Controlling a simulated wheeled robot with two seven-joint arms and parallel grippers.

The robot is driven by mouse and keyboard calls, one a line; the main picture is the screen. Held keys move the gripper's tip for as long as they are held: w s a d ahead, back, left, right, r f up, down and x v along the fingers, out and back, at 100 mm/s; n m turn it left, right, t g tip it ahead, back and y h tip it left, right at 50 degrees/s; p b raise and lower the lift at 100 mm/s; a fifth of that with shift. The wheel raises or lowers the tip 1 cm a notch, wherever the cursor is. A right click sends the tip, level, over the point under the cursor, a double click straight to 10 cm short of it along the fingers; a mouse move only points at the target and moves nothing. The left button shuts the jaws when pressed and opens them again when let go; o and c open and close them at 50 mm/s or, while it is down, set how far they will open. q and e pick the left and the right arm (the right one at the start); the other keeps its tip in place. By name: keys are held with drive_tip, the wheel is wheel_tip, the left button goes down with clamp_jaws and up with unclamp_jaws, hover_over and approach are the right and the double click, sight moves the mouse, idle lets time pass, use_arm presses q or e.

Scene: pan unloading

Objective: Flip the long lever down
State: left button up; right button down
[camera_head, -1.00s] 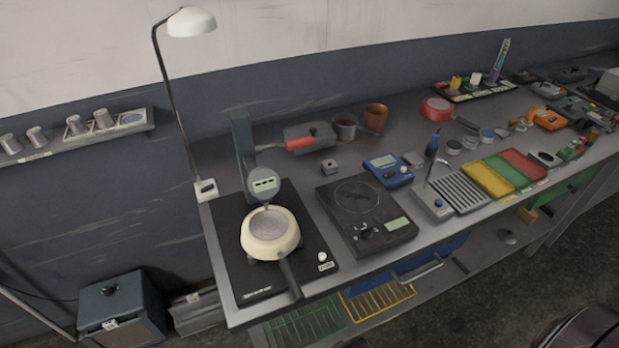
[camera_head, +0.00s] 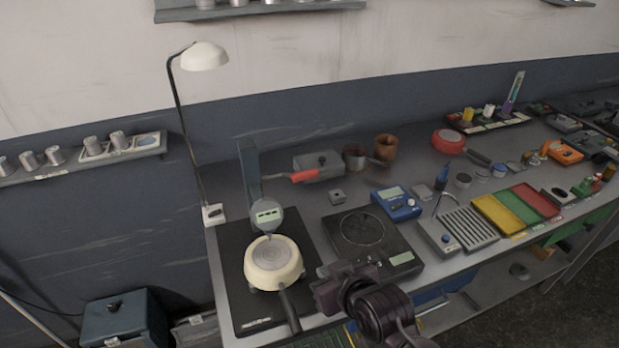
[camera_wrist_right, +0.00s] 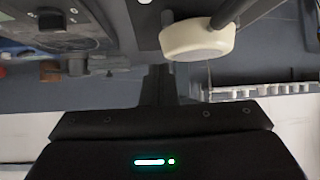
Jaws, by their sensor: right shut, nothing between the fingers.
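I cannot tell for sure which part is the long lever. A red handle (camera_head: 305,176) on a thin grey rod lies beside a grey box (camera_head: 330,172) at the back of the bench. A dark upright column (camera_head: 249,172) with a round gauge (camera_head: 267,214) stands behind a cream pan (camera_head: 273,263). My right gripper (camera_head: 322,272) is shut and empty, right of the pan and in front of the hot plate. In the right wrist view its dark fingers (camera_wrist_right: 160,82) point towards the cream pan (camera_wrist_right: 197,38). My left gripper is not in view.
The pan stands on a black base plate (camera_head: 231,292); its handle (camera_head: 289,311) points to the front edge. A black hot plate (camera_head: 405,258) lies to the right. A white lamp (camera_head: 205,56) rises at the left. A drip grid (camera_head: 468,229) and coloured trays (camera_head: 523,205) stand further right.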

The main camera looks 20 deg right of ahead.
drive_tip(key=w+r+m+t+h, duration=0.1)
drive_tip(key=w+r+t, duration=0.3)
drive_tip(key=r+t, duration=0.5)
wheel_tip(320, 180, up, 8)
drive_tip(key=shift+w+d+r, duration=0.2)
drive_tip(key=shift+d+r, duration=0.05)
drive_tip(key=shift+d, duration=0.15)
drive_tip(key=r+p, duration=0.2)
drive_tip(key=p, duration=0.3)
hover_over(296, 174)
drive_tip(key=s+d, duration=0.2)
drive_tip(key=shift+w+f+p, duration=0.1)
drive_tip(key=shift+f+p, duration=0.7)
drive_tip(key=shift+f, duration=1.5)
